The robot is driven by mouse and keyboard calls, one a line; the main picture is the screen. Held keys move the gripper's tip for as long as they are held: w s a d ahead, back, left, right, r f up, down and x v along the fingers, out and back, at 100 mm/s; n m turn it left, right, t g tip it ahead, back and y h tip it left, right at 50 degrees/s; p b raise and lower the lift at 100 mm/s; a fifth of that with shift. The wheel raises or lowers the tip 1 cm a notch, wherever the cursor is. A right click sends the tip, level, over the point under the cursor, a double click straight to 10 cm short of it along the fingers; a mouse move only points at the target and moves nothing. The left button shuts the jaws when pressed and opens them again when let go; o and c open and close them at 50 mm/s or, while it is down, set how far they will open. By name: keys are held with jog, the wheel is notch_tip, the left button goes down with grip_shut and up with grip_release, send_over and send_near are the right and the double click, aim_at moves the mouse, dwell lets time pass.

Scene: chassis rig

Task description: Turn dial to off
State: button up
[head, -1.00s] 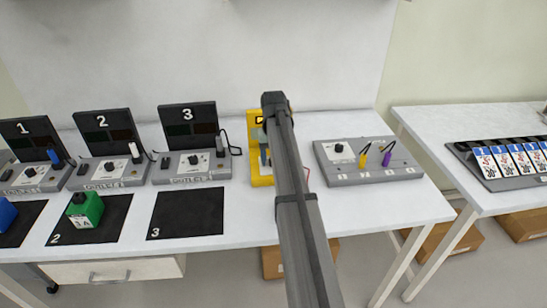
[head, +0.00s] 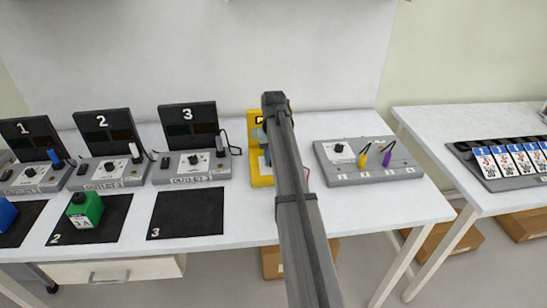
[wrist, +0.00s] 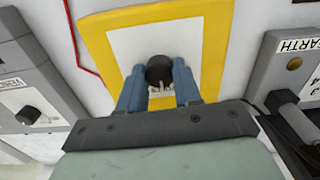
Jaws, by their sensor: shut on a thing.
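A black round dial (wrist: 159,70) sits on a white panel with a yellow border (wrist: 213,48) in the wrist view. My gripper (wrist: 160,84) has its two blue fingers on either side of the dial and is shut on it. Small pale marks show on the panel just below the dial, partly between the fingers. In the head view the yellow unit (head: 254,129) stands on the table, mostly hidden behind my arm, and its dial cannot be seen there.
Grey outlet boxes with dials stand left of the yellow unit, the nearest being station 3 (head: 192,165). A grey box with yellow and purple plugs (head: 366,173) stands to the right. A green block (head: 85,209) sits on mat 2. Mat 3 (head: 186,213) is empty.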

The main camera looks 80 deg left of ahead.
jog(key=n, duration=0.4)
jog(key=shift+n, duration=2.2)
jog(key=o, duration=1)
jog(key=shift+o, duration=0.2)
notch_tip(320, 180, up, 14)
jog(key=shift+f, duration=0.1)
